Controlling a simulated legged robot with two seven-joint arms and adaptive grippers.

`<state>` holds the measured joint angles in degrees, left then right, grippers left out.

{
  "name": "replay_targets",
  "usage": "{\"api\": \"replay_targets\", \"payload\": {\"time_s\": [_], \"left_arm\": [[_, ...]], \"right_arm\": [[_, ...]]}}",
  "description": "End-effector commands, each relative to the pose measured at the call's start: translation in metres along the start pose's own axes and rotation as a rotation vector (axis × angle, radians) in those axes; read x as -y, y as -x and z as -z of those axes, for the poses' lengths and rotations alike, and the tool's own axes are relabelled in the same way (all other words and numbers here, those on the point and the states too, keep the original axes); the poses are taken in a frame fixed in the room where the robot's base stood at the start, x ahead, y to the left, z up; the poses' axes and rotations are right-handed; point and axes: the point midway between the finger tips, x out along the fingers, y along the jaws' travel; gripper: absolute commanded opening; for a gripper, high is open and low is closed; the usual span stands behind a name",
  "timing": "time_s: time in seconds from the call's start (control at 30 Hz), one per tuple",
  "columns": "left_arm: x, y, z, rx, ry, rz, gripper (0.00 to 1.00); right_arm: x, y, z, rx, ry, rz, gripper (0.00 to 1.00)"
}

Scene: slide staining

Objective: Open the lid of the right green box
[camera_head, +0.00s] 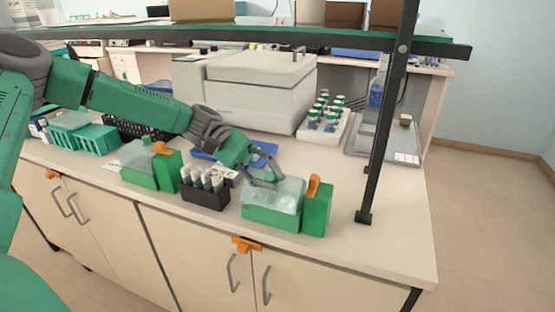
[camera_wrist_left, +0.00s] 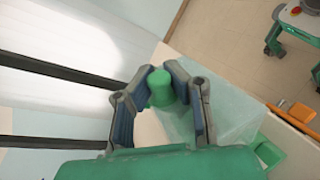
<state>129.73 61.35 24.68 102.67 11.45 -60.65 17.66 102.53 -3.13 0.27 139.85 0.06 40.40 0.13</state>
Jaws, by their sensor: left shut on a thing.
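The right green box (camera_head: 270,217) stands near the bench's front edge, with a pale translucent lid (camera_head: 280,192) on top. My left gripper (camera_head: 268,180) is at the lid's back left part. In the left wrist view, its fingers (camera_wrist_left: 163,100) are shut on a round green piece (camera_wrist_left: 160,82) beside the translucent lid (camera_wrist_left: 232,115). How that piece joins the lid is hidden. The lid appears to rest on the box; I see no clear gap. My right gripper is not in view.
A green block with an orange top (camera_head: 317,207) stands right of the box. A black tube rack (camera_head: 205,197) and another green box (camera_head: 138,173) stand to the left. A black shelf post (camera_head: 377,150) rises on the right.

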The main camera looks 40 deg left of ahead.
Motion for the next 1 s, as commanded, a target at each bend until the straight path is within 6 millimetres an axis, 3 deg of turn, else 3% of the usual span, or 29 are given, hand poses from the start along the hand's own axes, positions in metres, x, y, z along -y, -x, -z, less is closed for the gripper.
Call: {"api": "replay_targets", "payload": {"time_s": [0.4, 1.0], "left_arm": [[0.029, -0.010, -0.018, -0.154, -0.361, 0.001, 0.00], [0.062, -0.024, -0.022, -0.314, -0.742, 0.003, 0.00]], "right_arm": [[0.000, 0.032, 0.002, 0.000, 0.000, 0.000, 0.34], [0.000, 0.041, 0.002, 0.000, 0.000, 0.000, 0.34]]}}
